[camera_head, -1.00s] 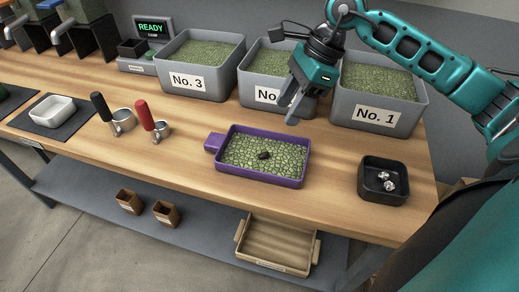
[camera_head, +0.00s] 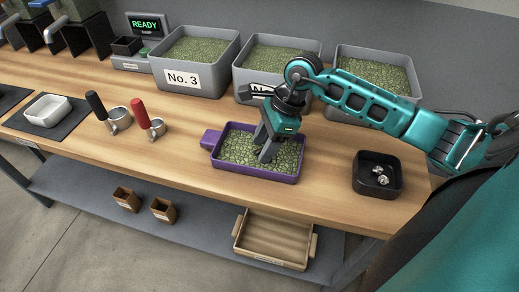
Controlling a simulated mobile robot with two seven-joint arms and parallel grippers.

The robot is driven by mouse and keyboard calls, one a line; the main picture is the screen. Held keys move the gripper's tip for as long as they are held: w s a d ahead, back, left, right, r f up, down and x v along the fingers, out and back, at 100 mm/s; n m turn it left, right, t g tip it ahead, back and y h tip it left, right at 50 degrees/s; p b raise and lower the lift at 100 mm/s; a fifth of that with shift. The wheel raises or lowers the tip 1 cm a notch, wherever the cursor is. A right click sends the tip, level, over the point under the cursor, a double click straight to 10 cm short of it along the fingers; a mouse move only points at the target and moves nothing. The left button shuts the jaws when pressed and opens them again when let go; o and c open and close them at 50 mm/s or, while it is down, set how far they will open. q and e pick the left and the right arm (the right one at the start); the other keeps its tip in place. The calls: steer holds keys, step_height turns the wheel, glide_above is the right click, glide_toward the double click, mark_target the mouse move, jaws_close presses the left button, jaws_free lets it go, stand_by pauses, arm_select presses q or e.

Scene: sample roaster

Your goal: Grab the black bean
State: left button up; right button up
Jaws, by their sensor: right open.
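A purple tray (camera_head: 232,172) with a handle on its left holds green beans (camera_head: 237,150) and stands on the wooden bench. My right gripper (camera_head: 261,154) points down into the tray, its open fingers at the level of the green beans. The black bean lies around the fingertips, largely hidden by them. I cannot tell whether the fingers touch it. My left gripper is not in view.
A black bin (camera_head: 361,184) with shiny pieces stands right of the tray. Grey bins of green beans, one labelled No. 3 (camera_head: 193,82), line the back. Bare bench surrounds the tray.

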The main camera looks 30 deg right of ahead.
steer(key=shift+c, duration=0.3)
jaws_close()
stand_by(0.4)
